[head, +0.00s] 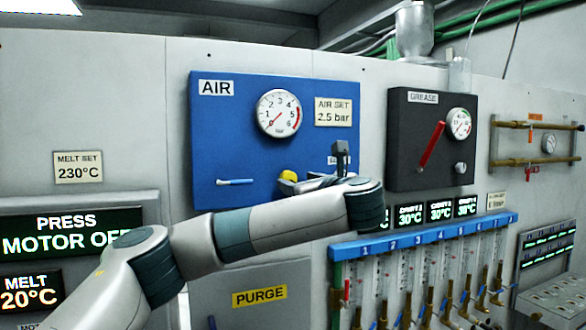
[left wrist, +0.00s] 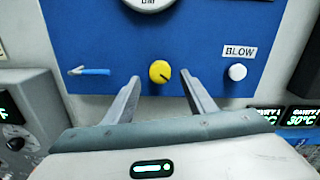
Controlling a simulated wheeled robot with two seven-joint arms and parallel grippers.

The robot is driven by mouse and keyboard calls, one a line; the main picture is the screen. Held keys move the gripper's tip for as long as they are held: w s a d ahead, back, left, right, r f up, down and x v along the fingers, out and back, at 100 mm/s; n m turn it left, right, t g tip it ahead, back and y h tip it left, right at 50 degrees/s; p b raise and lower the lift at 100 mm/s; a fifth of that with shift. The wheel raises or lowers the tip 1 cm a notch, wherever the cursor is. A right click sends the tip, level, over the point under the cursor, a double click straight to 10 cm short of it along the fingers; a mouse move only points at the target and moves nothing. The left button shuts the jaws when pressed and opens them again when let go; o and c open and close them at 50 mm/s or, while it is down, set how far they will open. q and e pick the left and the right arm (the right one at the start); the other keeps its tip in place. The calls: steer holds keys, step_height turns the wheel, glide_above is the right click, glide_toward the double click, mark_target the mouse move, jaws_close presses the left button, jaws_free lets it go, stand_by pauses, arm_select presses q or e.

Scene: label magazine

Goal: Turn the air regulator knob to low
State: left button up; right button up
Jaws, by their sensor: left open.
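The air regulator knob (left wrist: 160,72) is a round yellow knob with a dark pointer mark, on the blue air panel (head: 228,140). In the head view the knob (head: 288,176) is partly hidden by my left gripper (head: 290,185). In the left wrist view my left gripper (left wrist: 164,84) is open, one finger on each side of the knob, with visible gaps. The knob's pointer mark points to the lower right. The pressure gauge (head: 279,113) above has its red needle towards the lower left, near 0. My right gripper is not in view.
A blue-handled lever (left wrist: 90,71) is left of the knob and a white BLOW button (left wrist: 237,72) is right of it. The black grease panel (head: 407,150) with a red lever (head: 432,146) stands to the right. Flow tubes (head: 420,275) are below.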

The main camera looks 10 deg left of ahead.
mark_target(290, 179)
arm_select(q)
steer(key=shift+p+x, duration=0.8)
steer(key=shift+x, duration=1.2)
steer(key=shift+f, duration=0.1)
steer(key=c, duration=1)
